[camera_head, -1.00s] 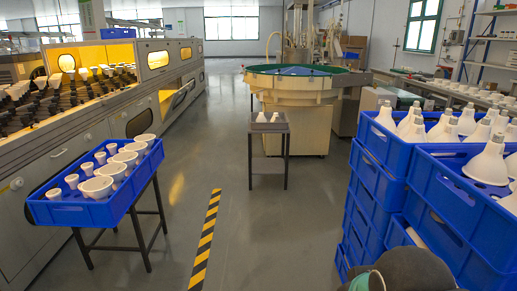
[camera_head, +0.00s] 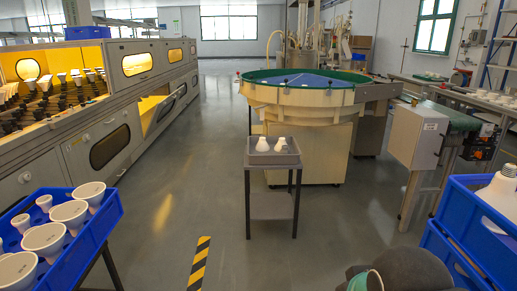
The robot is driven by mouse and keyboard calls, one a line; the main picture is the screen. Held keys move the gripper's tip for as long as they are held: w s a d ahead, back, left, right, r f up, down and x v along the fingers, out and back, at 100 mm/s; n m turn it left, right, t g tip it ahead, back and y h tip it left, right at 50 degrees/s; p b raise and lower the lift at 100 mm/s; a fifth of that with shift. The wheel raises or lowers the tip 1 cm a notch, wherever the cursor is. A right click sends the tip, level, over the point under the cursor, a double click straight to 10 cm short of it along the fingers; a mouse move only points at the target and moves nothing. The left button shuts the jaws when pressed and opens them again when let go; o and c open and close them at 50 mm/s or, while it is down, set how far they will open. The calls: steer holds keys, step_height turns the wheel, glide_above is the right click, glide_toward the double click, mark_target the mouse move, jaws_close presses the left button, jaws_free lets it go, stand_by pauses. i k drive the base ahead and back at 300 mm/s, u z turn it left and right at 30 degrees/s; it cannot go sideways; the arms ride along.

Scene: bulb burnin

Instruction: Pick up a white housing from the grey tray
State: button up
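The grey tray (camera_head: 273,158) sits on a small dark stand ahead, just right of the picture's middle. Two white housings stand in it side by side, a left one (camera_head: 262,144) and a right one (camera_head: 280,145). A dark rounded part of my own body shows at the bottom right. My gripper is not in view.
A blue crate (camera_head: 98,240) of white cups is at the lower left, and blue crates (camera_head: 458,262) are at the lower right. A round feeder with a green rim (camera_head: 303,86) stands behind the tray. The floor (camera_head: 180,195) between is clear, with a striped line (camera_head: 200,262).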

mark_target(282, 141)
steer(key=i, duration=2.45)
steer(key=u, duration=3.5)
steer(key=k, duration=1.45)
steer(key=z, duration=1.25)
